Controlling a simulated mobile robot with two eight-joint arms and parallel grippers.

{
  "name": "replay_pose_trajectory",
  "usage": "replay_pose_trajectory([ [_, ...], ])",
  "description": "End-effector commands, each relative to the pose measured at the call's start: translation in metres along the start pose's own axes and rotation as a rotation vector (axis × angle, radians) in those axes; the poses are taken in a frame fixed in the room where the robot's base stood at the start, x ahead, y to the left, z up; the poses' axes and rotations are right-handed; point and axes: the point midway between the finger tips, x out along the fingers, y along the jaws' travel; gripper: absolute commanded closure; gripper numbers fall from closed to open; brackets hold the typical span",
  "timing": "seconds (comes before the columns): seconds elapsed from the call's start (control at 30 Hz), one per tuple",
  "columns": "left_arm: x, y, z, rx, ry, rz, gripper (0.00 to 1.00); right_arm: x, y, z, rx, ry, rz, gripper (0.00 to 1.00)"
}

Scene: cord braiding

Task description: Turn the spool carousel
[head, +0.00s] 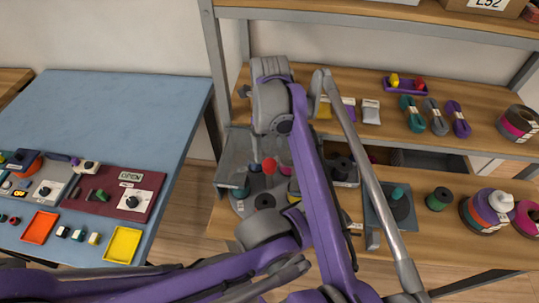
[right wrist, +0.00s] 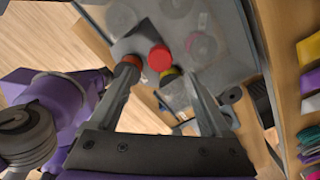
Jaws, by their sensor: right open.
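The spool carousel (head: 243,206) is a grey unit on the wooden bench, partly hidden behind my purple arm links in the head view. A red round knob (head: 269,165) stands up from it, with dark blue, pink and green pieces around it. In the right wrist view the red knob (right wrist: 160,57) shows close up, with the grey carousel plate (right wrist: 230,50) behind it. My right gripper (right wrist: 163,80) is open, its two fingers apart and pointing toward the knob. It appears not to hold anything. In the head view I cannot make out its fingertips. My left gripper is not in view.
A blue table (head: 120,105) with a red tray (head: 40,227) and yellow tray (head: 122,245) stands at left. Cord hanks (head: 437,117) lie on the upper shelf. A green spool (head: 439,199) and stacked coloured reels (head: 485,212) stand on the bench at right.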

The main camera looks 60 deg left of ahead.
Motion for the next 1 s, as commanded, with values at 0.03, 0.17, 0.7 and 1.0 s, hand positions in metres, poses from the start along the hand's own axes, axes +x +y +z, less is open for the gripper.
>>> replay_pose_trajectory([
  [0.03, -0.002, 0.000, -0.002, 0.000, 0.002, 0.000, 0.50, -0.011, 0.000, 0.000, -0.001, 0.000, -0.001, 0.19],
  [0.17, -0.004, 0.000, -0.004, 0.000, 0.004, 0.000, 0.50, -0.032, 0.000, 0.000, -0.001, 0.000, -0.001, 0.19],
  [0.7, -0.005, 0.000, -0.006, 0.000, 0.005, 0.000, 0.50, -0.048, 0.000, 0.000, 0.000, 0.000, 0.000, 0.19],
  [1.0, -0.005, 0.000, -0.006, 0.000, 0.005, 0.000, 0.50, -0.048, -0.002, -0.002, -0.002, -0.001, 0.000, 0.19],
])
